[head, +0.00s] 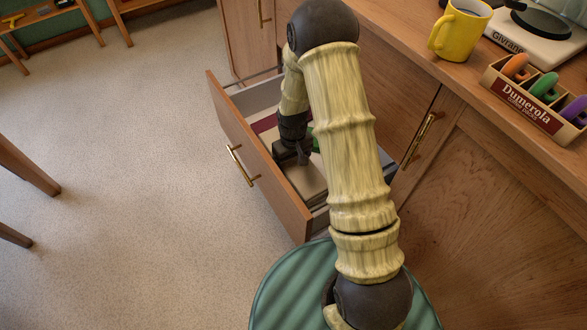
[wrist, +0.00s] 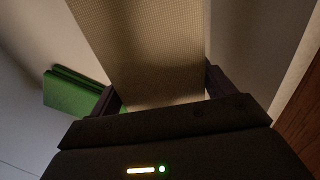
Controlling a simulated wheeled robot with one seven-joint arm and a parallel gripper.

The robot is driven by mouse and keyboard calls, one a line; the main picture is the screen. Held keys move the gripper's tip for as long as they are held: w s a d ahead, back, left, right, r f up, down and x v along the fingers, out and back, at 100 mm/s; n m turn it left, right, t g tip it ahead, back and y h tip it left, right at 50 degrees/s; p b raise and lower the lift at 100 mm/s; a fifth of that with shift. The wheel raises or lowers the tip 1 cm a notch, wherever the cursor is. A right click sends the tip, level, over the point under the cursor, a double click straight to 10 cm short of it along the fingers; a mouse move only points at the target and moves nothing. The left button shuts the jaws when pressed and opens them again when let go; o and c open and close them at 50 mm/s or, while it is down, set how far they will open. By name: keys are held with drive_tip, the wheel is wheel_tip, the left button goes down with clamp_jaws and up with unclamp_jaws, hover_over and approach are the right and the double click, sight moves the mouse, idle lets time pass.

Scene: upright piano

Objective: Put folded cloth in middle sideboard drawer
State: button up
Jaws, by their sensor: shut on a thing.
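The sideboard drawer (head: 272,192) is pulled open, with a brass handle on its wooden front. My gripper (head: 303,157) is down inside the open drawer. In the wrist view, my gripper (wrist: 163,90) is shut on the folded cloth (wrist: 145,45), a beige piece with a fine woven texture between the two fingers. In the head view, a beige surface shows below the gripper, but I cannot tell cloth from drawer floor there. Whether the cloth touches the drawer floor is also unclear.
A green object (wrist: 72,92) lies left of the gripper in the wrist view. A dark red item (head: 265,124) shows in the drawer.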

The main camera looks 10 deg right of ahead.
drive_tip(key=shift+f+b, duration=0.85)
drive_tip(key=shift+f, duration=0.95)
drive_tip(key=shift+f, duration=0.15)
drive_tip(key=o, duration=1.3)
wheel_tip(320, 180, up, 12)
drive_tip(key=p, duration=0.4)
drive_tip(key=shift+p, duration=0.3)
